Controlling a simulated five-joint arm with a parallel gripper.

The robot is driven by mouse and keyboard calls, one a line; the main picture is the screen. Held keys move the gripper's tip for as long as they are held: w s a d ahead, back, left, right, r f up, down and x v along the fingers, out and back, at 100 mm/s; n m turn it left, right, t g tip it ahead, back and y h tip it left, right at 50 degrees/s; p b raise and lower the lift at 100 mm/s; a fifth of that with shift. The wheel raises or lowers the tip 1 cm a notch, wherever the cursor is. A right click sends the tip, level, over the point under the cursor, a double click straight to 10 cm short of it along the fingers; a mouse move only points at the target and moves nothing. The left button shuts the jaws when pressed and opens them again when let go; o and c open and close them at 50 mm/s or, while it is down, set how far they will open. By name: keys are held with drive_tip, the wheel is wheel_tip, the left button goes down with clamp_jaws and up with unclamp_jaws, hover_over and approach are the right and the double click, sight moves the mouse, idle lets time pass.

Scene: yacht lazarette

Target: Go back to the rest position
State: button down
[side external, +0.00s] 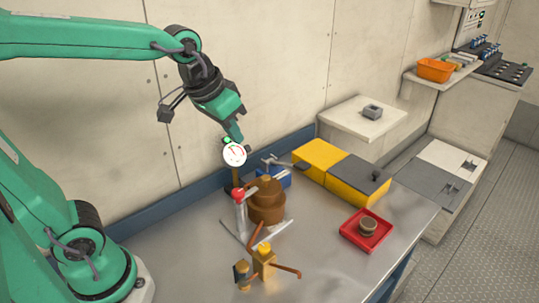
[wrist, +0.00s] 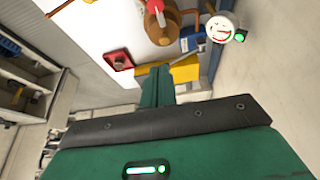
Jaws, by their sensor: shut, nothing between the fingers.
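My gripper (side external: 236,133) is green and shut, with nothing in it. In the side external view it points down, and its tips appear at the upper edge of a round white gauge (side external: 234,154); I cannot tell whether they touch. In the wrist view my closed fingers (wrist: 161,72) point toward the workbench, and the gauge (wrist: 220,29) is to their upper right. A brown stepped cylinder (side external: 266,202) stands on the metal bench (side external: 330,262) behind a grey stand with a red knob (side external: 238,195).
A yellow and grey box (side external: 322,157) is at the bench's back. A red tray (side external: 348,231) holds a round brown part (side external: 368,227). A brass valve (side external: 264,262) with copper-coloured arms is near the front. The wall is close behind my gripper. The bench's right front is clear.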

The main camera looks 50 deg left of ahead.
drive_tip(key=s+a+f, duration=0.2)
drive_tip(key=s+a, duration=0.1)
drive_tip(key=s, duration=0.7)
drive_tip(key=shift+f+t, duration=0.25)
drive_tip(key=shift+t, duration=0.15)
